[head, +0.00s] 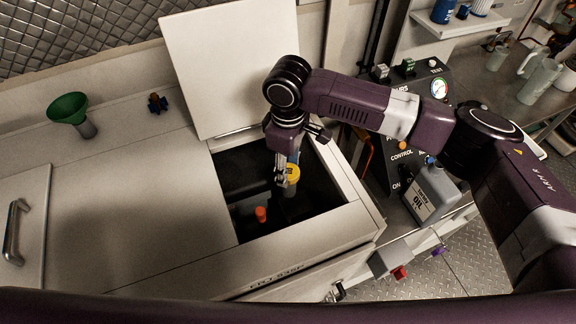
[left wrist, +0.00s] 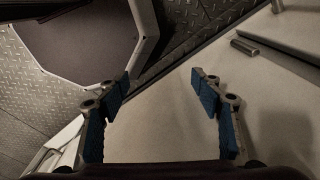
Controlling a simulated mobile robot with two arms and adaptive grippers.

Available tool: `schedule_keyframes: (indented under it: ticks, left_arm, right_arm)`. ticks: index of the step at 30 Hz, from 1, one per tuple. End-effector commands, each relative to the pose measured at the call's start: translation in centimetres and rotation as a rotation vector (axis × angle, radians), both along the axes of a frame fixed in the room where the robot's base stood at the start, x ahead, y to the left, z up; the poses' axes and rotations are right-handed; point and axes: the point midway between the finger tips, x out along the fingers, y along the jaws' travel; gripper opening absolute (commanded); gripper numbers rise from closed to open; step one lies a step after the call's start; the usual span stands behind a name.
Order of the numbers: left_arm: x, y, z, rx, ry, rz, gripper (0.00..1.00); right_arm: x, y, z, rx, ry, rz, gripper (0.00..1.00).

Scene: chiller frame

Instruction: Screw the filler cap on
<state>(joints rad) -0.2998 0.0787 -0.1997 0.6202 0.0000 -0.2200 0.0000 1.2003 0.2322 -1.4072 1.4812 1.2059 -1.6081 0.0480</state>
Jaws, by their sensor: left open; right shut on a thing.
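The yellow filler cap (head: 293,173) is inside the open hatch of the chiller frame in the head view, at the top of a grey filler neck (head: 296,190). My right gripper (head: 284,178) reaches down into the hatch and is shut on the cap. I cannot tell whether the cap's threads are engaged. My left gripper (left wrist: 160,85) is open and empty in the left wrist view, above a pale panel. It is not seen in the head view.
The hatch lid (head: 232,65) stands open behind the opening. An orange-red knob (head: 261,214) sits in the dark hatch. An oil can (head: 432,193) stands right.

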Motion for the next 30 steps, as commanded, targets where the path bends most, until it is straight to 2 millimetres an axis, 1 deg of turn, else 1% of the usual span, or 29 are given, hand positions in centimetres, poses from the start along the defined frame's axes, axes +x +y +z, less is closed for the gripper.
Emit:
schedule_keyframes:
  ticks: [7,17,30]
  left_arm:
    - [0.0,0.0,0.1,0.000,0.001,0.000,0.60]
    - [0.0,0.0,1.0,0.000,0.001,0.000,0.60]
    - [0.0,0.0,1.0,0.000,0.001,-0.001,0.60]
  right_arm:
    - [0.0,0.0,0.1,0.000,0.000,0.000,0.22]
    - [-0.1,0.0,0.1,0.000,0.001,0.000,0.22]
    - [0.0,0.0,0.0,0.000,0.000,0.000,0.22]
